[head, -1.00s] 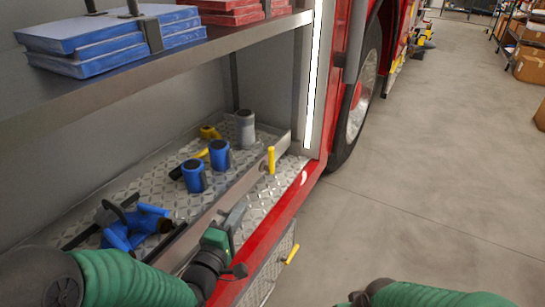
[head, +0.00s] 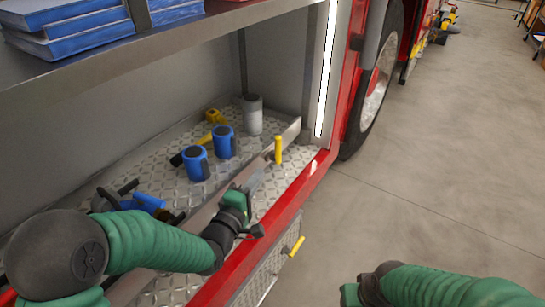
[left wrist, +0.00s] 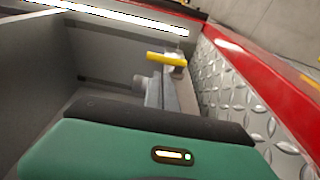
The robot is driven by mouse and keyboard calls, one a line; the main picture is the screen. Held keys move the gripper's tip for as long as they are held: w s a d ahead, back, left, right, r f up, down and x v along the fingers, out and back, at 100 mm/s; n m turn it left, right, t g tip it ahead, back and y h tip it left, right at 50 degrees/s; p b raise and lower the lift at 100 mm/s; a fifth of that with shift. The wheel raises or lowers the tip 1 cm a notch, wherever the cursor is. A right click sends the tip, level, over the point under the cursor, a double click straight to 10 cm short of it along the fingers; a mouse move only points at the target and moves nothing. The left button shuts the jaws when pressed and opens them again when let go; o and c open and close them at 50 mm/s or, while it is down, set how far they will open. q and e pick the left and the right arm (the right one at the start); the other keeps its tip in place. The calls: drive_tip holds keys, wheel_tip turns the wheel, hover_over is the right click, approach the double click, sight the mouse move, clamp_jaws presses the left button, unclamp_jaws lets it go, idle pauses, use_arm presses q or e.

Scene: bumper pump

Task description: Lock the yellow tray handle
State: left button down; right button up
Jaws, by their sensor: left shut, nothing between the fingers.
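The yellow tray handle (head: 278,150) stands upright at the far end of the tray's metal front rail (head: 283,139). It also shows in the left wrist view (left wrist: 166,59), ahead of the gripper. My left gripper (head: 254,178) is shut and empty above the rail, a short way on the near side of the handle and apart from it. In the left wrist view its fingers (left wrist: 165,95) point towards the handle. My right arm (head: 430,287) shows at the bottom right; its gripper fingers are not visible.
Blue cylinders (head: 195,163), a grey cylinder (head: 252,115) and a yellow fitting (head: 214,116) stand on the diamond-plate tray. A second yellow handle (head: 297,246) is on the lower panel. A shelf with blue boxes (head: 75,37) hangs above.

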sight(276, 148)
use_arm(q)
drive_tip(key=b+x, duration=0.2)
drive_tip(key=x, duration=0.3)
drive_tip(key=b+x, duration=0.2)
drive_tip(key=x, duration=0.3)
drive_tip(key=shift+a+f, duration=0.1)
drive_tip(key=shift+f, duration=0.1)
drive_tip(key=shift+w+r, duration=0.1)
drive_tip(key=shift+w, duration=0.25)
drive_tip(key=shift+r, duration=0.1)
